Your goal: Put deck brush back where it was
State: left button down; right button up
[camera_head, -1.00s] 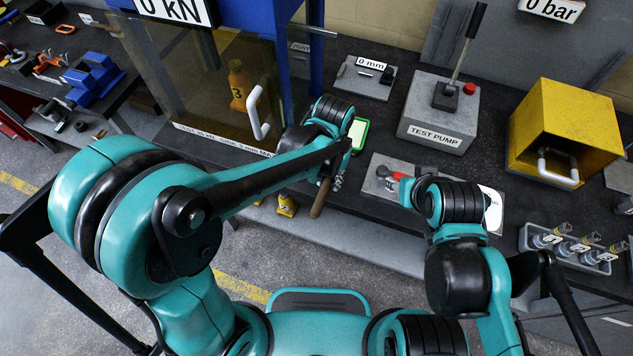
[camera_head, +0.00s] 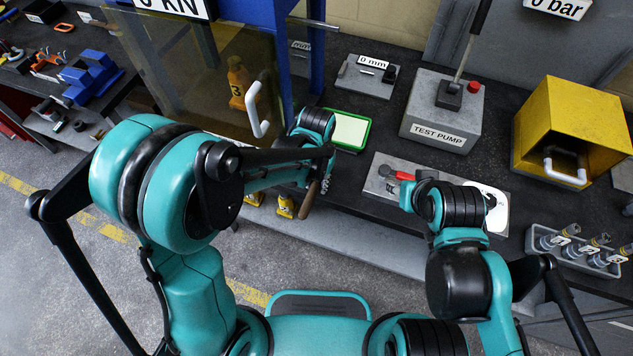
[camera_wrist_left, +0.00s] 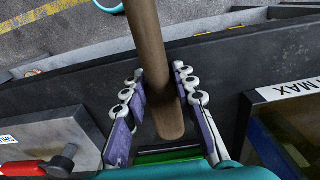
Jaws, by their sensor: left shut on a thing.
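My left gripper (camera_head: 325,180) is at the front edge of the bench. It is shut on a brown wooden handle (camera_head: 309,200), which I take for the deck brush. The brush head is not visible. My right arm reaches over the bench at right, and its gripper is hidden behind its own wrist.
A green-rimmed pad (camera_head: 350,130) lies just beyond my left gripper. A clear guard panel with a handle (camera_head: 256,110) stands to its left. A plate with a red lever (camera_head: 402,175), the test pump (camera_head: 441,115) and a yellow box (camera_head: 570,115) are to the right. Yellow pieces (camera_head: 286,207) sit below the bench edge.

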pick_arm(q)
jog(key=c, duration=1.2)
grip_release()
jog(key=shift+f, duration=0.1)
jog(key=shift+r+p, duration=0.35)
jog(key=shift+r, duration=0.05)
notch_tip(320, 180, up, 11)
jog(key=p, duration=0.3)
jog(key=s+a+r+n+t, duration=0.1)
jog(key=s+a+r+t, duration=0.2)
jog(key=a, duration=0.5)
jog(key=s+a+r+n+t, duration=0.2)
jog(key=s+a+r+t, duration=0.1)
jog(key=a, duration=0.4)
jog(key=s+t, duration=0.1)
jog(key=s, duration=0.1)
jog(key=shift+s+a+r+n, duration=0.3)
jog(key=shift+a+r, duration=0.1)
